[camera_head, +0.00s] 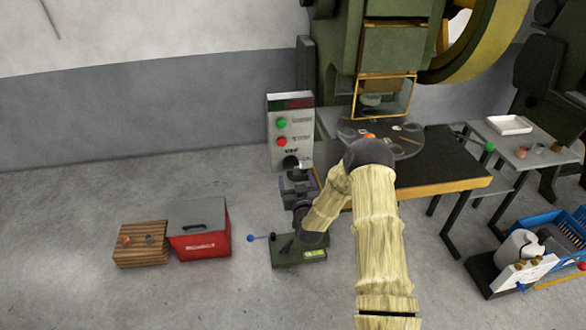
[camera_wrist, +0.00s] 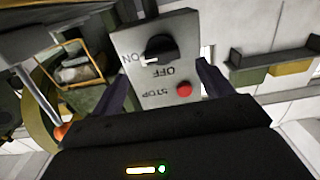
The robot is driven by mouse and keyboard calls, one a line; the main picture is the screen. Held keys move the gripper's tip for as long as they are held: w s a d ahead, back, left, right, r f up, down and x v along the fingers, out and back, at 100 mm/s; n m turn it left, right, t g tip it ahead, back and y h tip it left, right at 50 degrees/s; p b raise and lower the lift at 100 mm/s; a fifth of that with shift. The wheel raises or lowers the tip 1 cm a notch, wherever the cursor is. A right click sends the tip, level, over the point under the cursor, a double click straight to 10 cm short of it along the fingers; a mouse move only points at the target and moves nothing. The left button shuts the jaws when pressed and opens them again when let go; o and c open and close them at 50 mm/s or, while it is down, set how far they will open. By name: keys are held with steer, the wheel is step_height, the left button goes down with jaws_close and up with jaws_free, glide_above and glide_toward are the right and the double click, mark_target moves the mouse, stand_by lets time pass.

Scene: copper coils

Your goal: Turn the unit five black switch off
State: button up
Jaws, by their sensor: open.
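A grey control panel (camera_head: 297,112) carries a black rotary switch (camera_head: 290,162) near its bottom, below a red stop button (camera_head: 282,142) and a green button (camera_head: 281,122). In the wrist view the panel (camera_wrist: 130,45) appears upside down. The black switch (camera_wrist: 160,48) has its white mark pointing left at the ON label, with OFF beside it. The red button (camera_wrist: 183,89) also shows there. My gripper (camera_head: 298,180) is just below and in front of the switch. In the wrist view my gripper (camera_wrist: 164,72) is open and empty, its fingers apart on either side of the panel.
A green press with a black table (camera_head: 440,165) stands right of the panel. A red toolbox (camera_head: 200,245) and wooden crate (camera_head: 140,258) are on the floor at left. A grey side table (camera_head: 540,140) and blue crate (camera_head: 570,230) are at right.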

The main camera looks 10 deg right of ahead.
mark_target(293, 168)
steer(key=shift+w, duration=3.15)
steer(key=shift+c, duration=0.5)
steer(key=c, duration=0.9)
